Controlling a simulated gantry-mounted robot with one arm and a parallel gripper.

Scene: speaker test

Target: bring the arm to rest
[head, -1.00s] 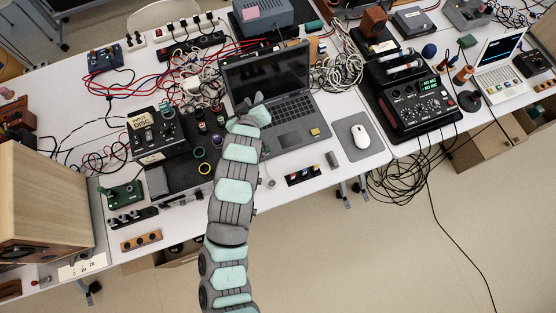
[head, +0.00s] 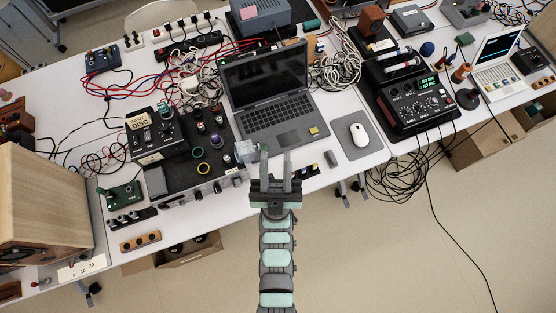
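My gripper (head: 276,154) is at the front edge of the white table, in front of the dark laptop (head: 268,95). Its two parallel fingers point away toward the laptop and stand apart. I see nothing held between them. My arm comes up from the bottom of the picture, nearly straight. The height of the gripper above the table is hard to tell. A small pale, clear-looking block (head: 246,151) lies just left of the fingers.
A black device with knobs and coloured rings (head: 203,155) stands to the left. A white mouse (head: 359,134) lies on a grey pad to the right. A wooden speaker (head: 40,200) fills the left edge. Open floor (head: 370,250) lies in front of the table.

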